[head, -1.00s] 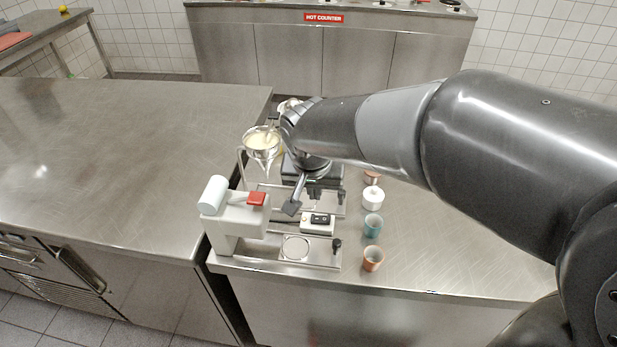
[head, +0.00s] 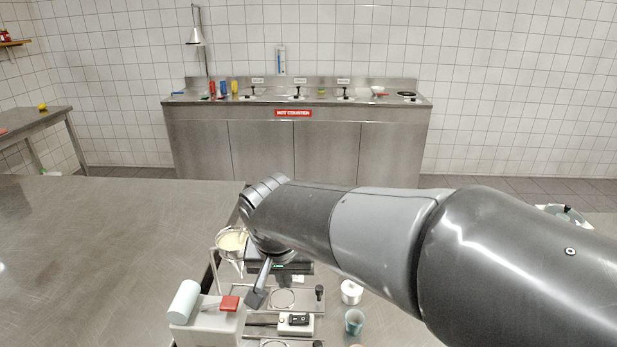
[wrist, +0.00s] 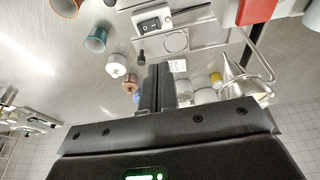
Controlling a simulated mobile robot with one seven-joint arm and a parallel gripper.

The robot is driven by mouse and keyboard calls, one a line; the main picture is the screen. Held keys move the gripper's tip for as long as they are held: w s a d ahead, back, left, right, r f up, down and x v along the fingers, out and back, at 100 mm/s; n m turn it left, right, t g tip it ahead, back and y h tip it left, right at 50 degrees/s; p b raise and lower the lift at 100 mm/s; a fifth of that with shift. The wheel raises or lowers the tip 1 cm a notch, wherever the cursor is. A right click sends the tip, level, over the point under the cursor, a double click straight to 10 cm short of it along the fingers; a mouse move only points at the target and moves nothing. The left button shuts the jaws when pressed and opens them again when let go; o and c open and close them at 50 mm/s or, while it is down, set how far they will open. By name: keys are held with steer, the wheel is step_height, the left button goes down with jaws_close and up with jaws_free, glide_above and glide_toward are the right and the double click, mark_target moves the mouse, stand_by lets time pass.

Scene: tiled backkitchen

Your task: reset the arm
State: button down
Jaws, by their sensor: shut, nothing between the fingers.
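My gripper (head: 257,297) points down over the counter's equipment in the head view, beside a white machine with a red part (head: 230,303). In the wrist view its fingers (wrist: 158,82) are together, with nothing between them. My arm stretches in from the right of the head view, bent down at the wrist. It hides part of the counter behind it.
A funnel of pale batter (head: 231,241) stands close left of my wrist. A white lidded pot (head: 351,292) and a teal cup (head: 354,321) stand to the right. The left steel table (head: 90,260) is bare. The hot counter (head: 295,145) is at the back.

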steer(key=s+d+r+t, duration=0.1)
steer(key=s+d, duration=0.4)
steer(key=d, duration=0.6)
steer(key=s+d+t, duration=0.1)
steer(key=s+d, duration=0.5)
steer(key=d, duration=0.5)
steer(key=shift+r, duration=0.35)
